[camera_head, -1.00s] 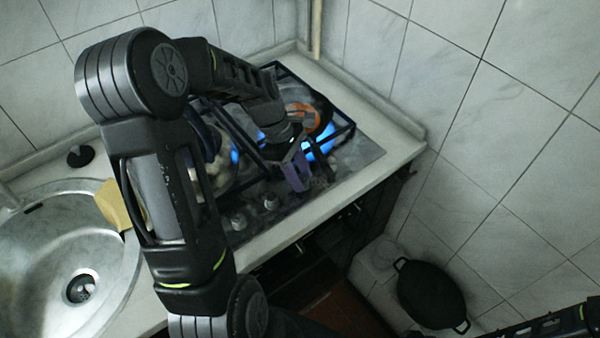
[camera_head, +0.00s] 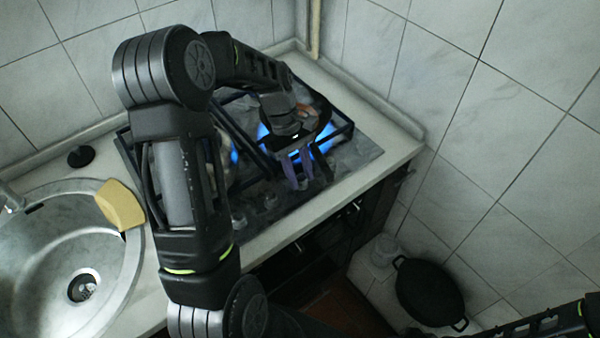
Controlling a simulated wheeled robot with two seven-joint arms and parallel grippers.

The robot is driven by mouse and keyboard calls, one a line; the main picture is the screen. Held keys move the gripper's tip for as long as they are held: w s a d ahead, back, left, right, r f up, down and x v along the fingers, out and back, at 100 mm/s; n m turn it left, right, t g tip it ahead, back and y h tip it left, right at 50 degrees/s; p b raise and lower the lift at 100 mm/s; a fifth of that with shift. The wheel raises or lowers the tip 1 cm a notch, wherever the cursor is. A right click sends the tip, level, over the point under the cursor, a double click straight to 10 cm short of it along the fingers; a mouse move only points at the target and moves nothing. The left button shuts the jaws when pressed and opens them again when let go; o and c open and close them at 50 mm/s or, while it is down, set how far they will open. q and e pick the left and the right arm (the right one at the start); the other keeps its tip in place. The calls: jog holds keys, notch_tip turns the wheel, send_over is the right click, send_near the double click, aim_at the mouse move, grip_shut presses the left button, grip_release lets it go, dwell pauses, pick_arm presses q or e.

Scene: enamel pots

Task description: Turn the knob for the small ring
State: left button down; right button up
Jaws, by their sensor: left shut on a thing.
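The gas hob (camera_head: 352,160) is set in the counter, with a row of knobs along its front edge. Two pale knobs (camera_head: 239,221) (camera_head: 268,202) show left of my left gripper. My left gripper (camera_head: 299,182) points down at this front strip with its purple fingers close together, shut on a knob that the fingers largely hide. Blue flames (camera_head: 325,147) burn at the right ring, under a dark pan (camera_head: 322,117) partly covered by my gripper. Blue flame also shows at the left ring (camera_head: 234,156). My right gripper is out of view.
A round steel sink (camera_head: 45,255) with a yellow sponge (camera_head: 119,205) on its rim lies left. A black pot (camera_head: 430,292) and a pale jar (camera_head: 384,249) stand low at the right. Tiled walls close in behind and right. My left arm hides part of the hob.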

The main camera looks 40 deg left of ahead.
pick_arm(q)
jog(key=c, duration=1)
grip_release()
jog(key=shift+c, duration=0.2)
